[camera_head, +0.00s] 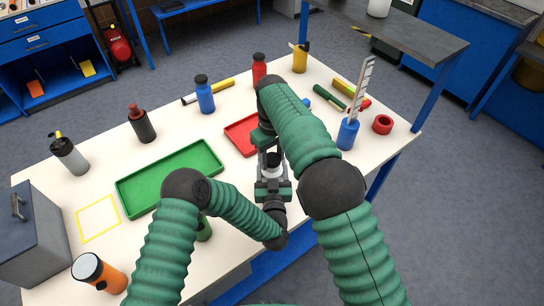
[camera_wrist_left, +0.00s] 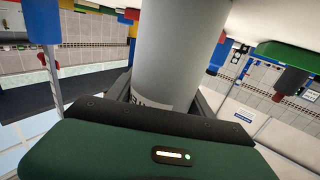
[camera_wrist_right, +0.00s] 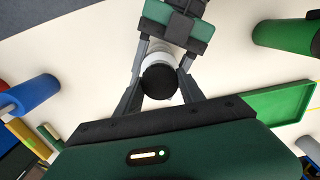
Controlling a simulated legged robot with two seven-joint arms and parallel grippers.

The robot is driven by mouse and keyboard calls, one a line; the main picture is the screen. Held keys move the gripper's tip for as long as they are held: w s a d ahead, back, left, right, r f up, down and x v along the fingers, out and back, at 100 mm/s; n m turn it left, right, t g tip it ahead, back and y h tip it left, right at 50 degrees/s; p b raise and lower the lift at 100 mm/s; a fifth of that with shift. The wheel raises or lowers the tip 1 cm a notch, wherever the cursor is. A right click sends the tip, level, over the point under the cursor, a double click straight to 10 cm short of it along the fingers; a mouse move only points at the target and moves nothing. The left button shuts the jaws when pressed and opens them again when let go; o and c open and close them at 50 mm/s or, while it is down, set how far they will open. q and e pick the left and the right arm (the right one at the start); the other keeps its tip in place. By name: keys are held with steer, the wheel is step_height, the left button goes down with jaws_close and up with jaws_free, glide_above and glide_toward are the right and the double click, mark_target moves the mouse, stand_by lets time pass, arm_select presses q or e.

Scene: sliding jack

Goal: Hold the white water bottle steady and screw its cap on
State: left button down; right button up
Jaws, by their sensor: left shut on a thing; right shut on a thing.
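The white water bottle (camera_head: 272,173) stands near the middle of the table, mostly hidden by my arms. My left gripper (camera_head: 272,187) is shut around its body; in the left wrist view the pale bottle (camera_wrist_left: 178,50) rises between the fingers, with dark print low on it. My right gripper (camera_head: 268,155) is above the left one and shut on the black cap (camera_wrist_right: 158,82). In the right wrist view the cap is between the fingertips, with the white bottle right behind it. I cannot tell whether the cap is seated or how far its thread is engaged.
A green tray (camera_head: 121,192) lies to the left and a red tray (camera_head: 234,130) just behind the grippers. Blue (camera_head: 204,95), red (camera_head: 259,68) and dark (camera_head: 142,124) bottles stand farther back. A blue cup (camera_head: 347,135) and red ring (camera_head: 382,124) are at right.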

jaws_close()
steer(key=o, duration=1.4)
jaws_free()
arm_select(q)
steer(key=shift+c, duration=1.6)
jaws_free()
arm_select(e)
step_height(320, 180, up, 12)
steer(key=shift+w, duration=0.15)
